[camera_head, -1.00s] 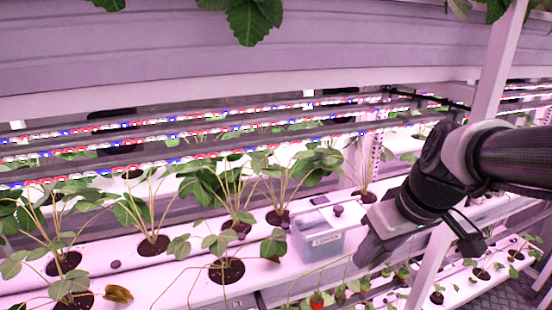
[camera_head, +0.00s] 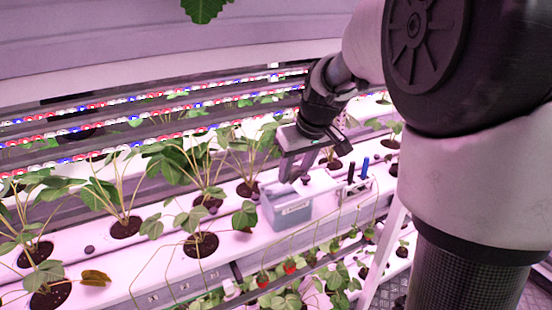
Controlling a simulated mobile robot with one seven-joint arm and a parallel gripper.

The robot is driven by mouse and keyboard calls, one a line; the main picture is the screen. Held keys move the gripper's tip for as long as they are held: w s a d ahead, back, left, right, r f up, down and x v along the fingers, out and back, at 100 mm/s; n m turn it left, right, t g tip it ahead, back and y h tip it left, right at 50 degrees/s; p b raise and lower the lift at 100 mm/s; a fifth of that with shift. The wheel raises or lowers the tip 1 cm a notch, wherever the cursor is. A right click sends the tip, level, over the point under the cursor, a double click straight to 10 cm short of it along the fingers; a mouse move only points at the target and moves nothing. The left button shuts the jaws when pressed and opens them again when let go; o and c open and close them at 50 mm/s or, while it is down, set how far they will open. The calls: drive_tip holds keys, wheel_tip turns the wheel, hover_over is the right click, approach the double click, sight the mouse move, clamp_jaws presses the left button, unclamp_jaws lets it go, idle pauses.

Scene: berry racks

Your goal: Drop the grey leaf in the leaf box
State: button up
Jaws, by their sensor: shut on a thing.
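The box (camera_head: 287,211) is translucent blue-grey with a small label on its front, and stands on the white growing channel near the middle. A pale top with a small dark knob (camera_head: 305,180) shows on it. My gripper (camera_head: 295,179) points down just over this top, close to the knob. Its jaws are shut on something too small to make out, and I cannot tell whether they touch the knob. No grey leaf can be clearly picked out. A yellow-brown leaf (camera_head: 95,277) shows at a plant pot at lower left.
Strawberry plants (camera_head: 125,226) stand in pots left of the box and behind it. A white holder (camera_head: 354,189) with black and blue tools stands to its right. Red berries (camera_head: 289,267) hang below the front edge. Lamp bars run behind; my arm hides the right side.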

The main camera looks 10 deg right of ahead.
sight(293, 182)
drive_tip(key=shift+w+a+f, duration=0.15)
drive_tip(key=shift+w+f, duration=0.15)
wheel_tip(293, 182, down, 3)
drive_tip(key=shift+f, duration=0.1)
drive_tip(key=shift+f+b, duration=0.35)
drive_tip(key=shift+b, duration=0.1)
drive_tip(key=o, duration=0.7)
drive_tip(key=shift+r, duration=0.1)
